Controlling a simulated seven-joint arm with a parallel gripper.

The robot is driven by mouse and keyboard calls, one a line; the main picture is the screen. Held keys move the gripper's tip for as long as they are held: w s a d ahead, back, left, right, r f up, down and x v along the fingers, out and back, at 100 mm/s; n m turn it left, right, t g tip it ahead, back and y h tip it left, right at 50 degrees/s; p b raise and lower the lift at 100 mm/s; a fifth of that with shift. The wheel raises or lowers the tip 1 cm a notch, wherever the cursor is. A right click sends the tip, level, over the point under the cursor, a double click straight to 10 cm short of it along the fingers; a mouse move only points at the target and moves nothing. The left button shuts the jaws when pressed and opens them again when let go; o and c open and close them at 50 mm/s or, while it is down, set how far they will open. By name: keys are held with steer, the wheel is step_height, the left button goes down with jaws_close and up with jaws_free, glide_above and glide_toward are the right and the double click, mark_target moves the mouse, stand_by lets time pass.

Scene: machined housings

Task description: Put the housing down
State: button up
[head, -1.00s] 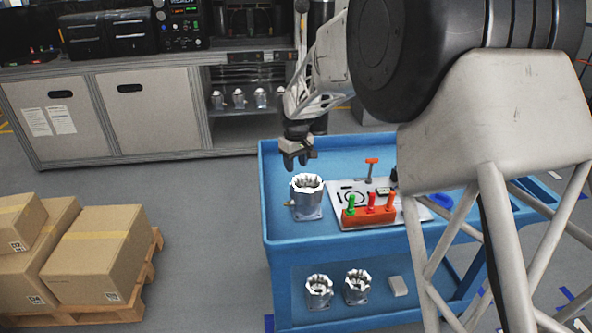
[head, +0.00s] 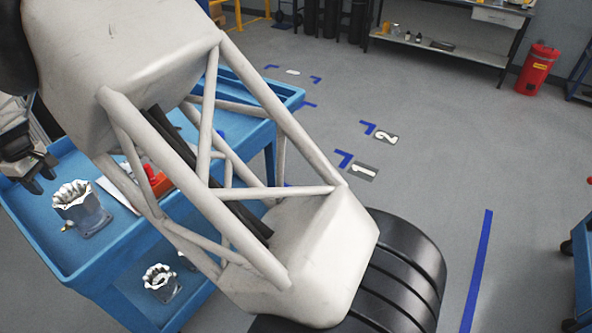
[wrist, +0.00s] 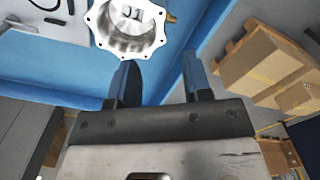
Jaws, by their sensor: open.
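The housing (head: 82,208) is a silver machined part with a scalloped open top and a square base. It stands upright on the blue cart's top shelf (head: 50,232) at the left of the head view. In the wrist view the housing (wrist: 128,48) shows at the top, with a marking inside its bore and a brass fitting on its side. My gripper (head: 38,187) is above and behind the housing, apart from it. In the wrist view my gripper (wrist: 160,85) has its two fingers spread with nothing between them.
A red fixture (head: 158,182) on a light board sits beside the housing, partly hidden by my arm. Another housing (head: 161,282) stands on the lower shelf. Cardboard boxes (wrist: 262,62) show in the wrist view. Open floor lies right of the cart.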

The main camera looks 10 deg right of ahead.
steer(key=w+d+r+m, duration=0.15)
steer(key=d+r, duration=0.35)
steer(key=d, duration=0.5)
steer(key=w+d+r+m, duration=0.15)
steer(key=d+r, duration=0.35)
steer(key=d, duration=0.5)
steer(key=s+d+r+m+t, duration=0.1)
steer(key=s+d+r+m, duration=0.15)
steer(key=d, duration=0.85)
steer(key=s+d+r+m, duration=0.2)
steer(key=s+d+r, duration=0.15)
steer(key=d, duration=0.75)
steer(key=s+d+f+m+t, duration=0.1)
steer(key=s+d+m, duration=0.6)
steer(key=s+d, duration=2)
steer(key=shift+s+d+f+m+t, duration=0.3)
steer(key=shift+s+d+f+m, duration=0.05)
steer(key=shift+d+f, duration=0.55)
